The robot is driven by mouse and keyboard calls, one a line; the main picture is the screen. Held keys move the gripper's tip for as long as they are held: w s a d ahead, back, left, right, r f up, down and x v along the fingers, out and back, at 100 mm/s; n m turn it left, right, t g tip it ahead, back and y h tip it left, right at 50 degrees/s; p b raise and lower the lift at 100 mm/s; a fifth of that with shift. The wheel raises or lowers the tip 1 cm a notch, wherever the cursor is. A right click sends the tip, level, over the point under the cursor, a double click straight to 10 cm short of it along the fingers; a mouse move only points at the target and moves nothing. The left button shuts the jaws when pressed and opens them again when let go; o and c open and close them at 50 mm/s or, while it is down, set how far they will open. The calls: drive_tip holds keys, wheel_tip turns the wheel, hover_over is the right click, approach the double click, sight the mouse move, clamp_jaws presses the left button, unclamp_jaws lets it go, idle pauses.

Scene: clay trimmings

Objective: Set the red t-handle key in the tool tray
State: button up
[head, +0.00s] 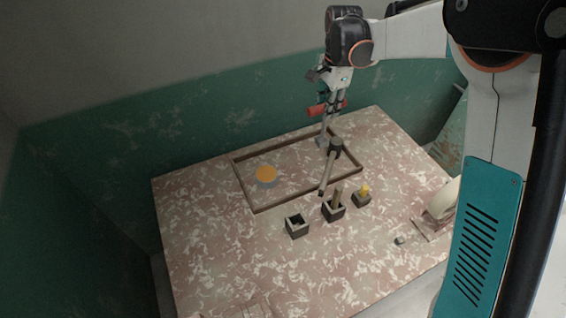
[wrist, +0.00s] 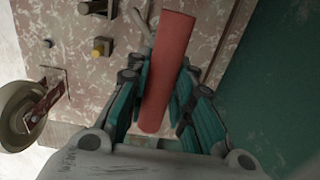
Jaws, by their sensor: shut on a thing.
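The red t-handle key (head: 318,109) is held above the back right part of the tool tray. Its red handle (wrist: 167,75) fills the middle of the wrist view, between the green fingers. My gripper (head: 333,102) is shut on this handle. A grey part hangs below the handle in the head view; its lower end is hard to tell from the tray behind it. The tool tray (head: 285,201) is a low wooden frame on the table. A dark-headed mallet (head: 329,172) lies across its right part, its handle reaching over the front rim. A round orange-topped object (head: 266,174) sits inside at the left.
Square dark holders stand in front of the tray: one empty (head: 297,225), one with a brown peg (head: 335,208), one with a yellow top (head: 362,196). A wheel-like thing (head: 442,203) and a small dark lump (head: 399,240) are at the right. The table's left is clear.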

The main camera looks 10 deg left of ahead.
drive_tip(key=shift+w+a+f, duration=0.15)
drive_tip(key=shift+a+f, duration=0.05)
drive_tip(key=shift+f, duration=0.1)
wheel_tip(320, 180, down, 19)
drive_tip(key=b, duration=0.5)
drive_tip(key=shift+f, duration=0.2)
drive_tip(key=shift+f+b, duration=0.15)
drive_tip(key=shift+b, duration=0.2)
drive_tip(key=o, duration=0.9)
